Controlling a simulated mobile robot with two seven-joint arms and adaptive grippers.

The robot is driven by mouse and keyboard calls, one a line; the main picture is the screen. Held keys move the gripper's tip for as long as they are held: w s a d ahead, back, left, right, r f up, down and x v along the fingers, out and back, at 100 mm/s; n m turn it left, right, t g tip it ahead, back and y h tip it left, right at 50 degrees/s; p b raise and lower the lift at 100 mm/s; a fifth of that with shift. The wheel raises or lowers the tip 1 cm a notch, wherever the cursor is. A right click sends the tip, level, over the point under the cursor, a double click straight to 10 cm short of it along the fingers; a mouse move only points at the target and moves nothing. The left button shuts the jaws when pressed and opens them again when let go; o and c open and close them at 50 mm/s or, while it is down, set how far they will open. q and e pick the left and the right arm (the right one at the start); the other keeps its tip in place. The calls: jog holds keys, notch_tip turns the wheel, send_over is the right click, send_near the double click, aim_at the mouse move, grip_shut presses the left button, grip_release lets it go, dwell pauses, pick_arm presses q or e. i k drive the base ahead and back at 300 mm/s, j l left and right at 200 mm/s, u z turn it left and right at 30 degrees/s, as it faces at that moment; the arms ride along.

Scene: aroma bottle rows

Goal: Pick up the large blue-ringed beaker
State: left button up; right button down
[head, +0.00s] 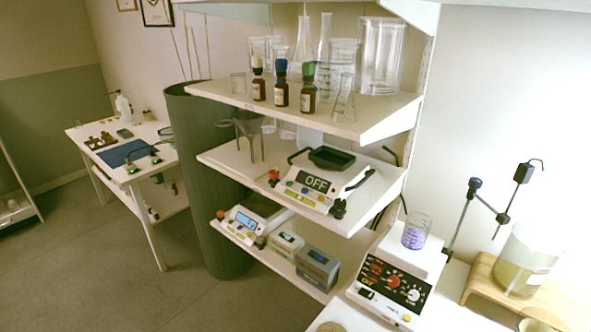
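A clear beaker (415,233) with blue-purple colour in its lower part stands upright on the white plate of a hotplate device (392,284) at lower right. I cannot tell whether that colour is a ring or contents. Large clear glass vessels stand on the top shelf, among them a wide cylinder (382,56) at its right end; I see no distinct blue ring on them. A big round beaker (527,262) with yellowish contents is at the far right. Neither of my grippers is in view.
The top shelf (365,126) also holds three brown bottles with cream, blue and green caps (281,84). Lower shelves hold a scale marked OFF (317,182) and small boxes (317,268). A dark green cylinder (208,180) stands left of the shelves. Open floor (90,250) lies at left.

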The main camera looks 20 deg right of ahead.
aim_at(417, 227)
jog(key=l+z, duration=0.15)
jog(key=z, duration=1.2)
jog(key=k+l, duration=0.05)
